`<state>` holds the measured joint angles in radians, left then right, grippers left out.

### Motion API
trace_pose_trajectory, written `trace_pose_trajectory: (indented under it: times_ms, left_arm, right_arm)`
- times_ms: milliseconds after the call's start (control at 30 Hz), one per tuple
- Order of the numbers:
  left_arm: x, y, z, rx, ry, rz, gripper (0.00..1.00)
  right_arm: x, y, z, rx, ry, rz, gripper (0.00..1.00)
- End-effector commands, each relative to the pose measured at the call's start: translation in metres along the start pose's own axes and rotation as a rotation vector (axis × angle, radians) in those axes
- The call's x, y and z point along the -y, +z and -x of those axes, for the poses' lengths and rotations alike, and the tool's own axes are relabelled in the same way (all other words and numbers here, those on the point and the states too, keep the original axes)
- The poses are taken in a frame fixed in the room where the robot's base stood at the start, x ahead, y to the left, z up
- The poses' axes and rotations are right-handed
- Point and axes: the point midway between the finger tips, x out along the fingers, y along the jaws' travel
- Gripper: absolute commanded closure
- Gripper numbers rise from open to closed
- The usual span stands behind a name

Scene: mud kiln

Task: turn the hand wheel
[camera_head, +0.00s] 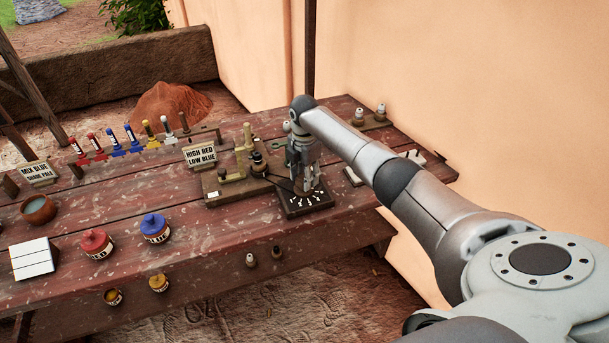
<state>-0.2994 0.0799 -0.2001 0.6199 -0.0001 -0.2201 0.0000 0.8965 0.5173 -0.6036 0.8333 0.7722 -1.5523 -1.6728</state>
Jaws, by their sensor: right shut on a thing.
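My right gripper (308,187) points down at the right part of the wooden table. It is shut on the hand wheel, which sits over a black square plate (305,205) with white dial marks. The gripper's fingers hide nearly all of the wheel, so its shape and angle cannot be made out. My left gripper is not in view.
Left of the gripper is a wooden board (237,186) with posts and a dark knob, and a "HIGH RED LOW BLUE" sign (200,155). Red (97,244) and blue (155,228) lidded pots stand on the table (200,270). A plaster wall (450,80) rises behind.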

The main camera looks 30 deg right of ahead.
Motion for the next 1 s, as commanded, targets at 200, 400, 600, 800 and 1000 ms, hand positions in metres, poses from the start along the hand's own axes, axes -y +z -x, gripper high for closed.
trace_pose_trajectory:
  times_ms: [200, 400, 600, 800, 1000]
  left_arm:
    - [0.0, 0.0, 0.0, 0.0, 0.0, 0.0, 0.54]
    - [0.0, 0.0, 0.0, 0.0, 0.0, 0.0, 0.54]
    - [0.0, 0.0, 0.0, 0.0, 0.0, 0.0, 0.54]
    - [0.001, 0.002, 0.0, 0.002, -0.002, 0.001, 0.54]
    - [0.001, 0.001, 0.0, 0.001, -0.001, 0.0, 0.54]
  right_arm:
    - [-0.001, -0.001, 0.001, -0.001, 0.004, 0.0, 0.82]
    - [-0.001, 0.0, 0.001, -0.001, 0.003, -0.001, 0.38]
    - [0.0, 0.0, 0.0, -0.001, 0.001, -0.001, 0.37]
    - [-0.001, 0.0, 0.005, 0.0, 0.002, -0.002, 0.37]
    - [-0.002, 0.001, 0.037, 0.002, 0.006, 0.0, 0.37]
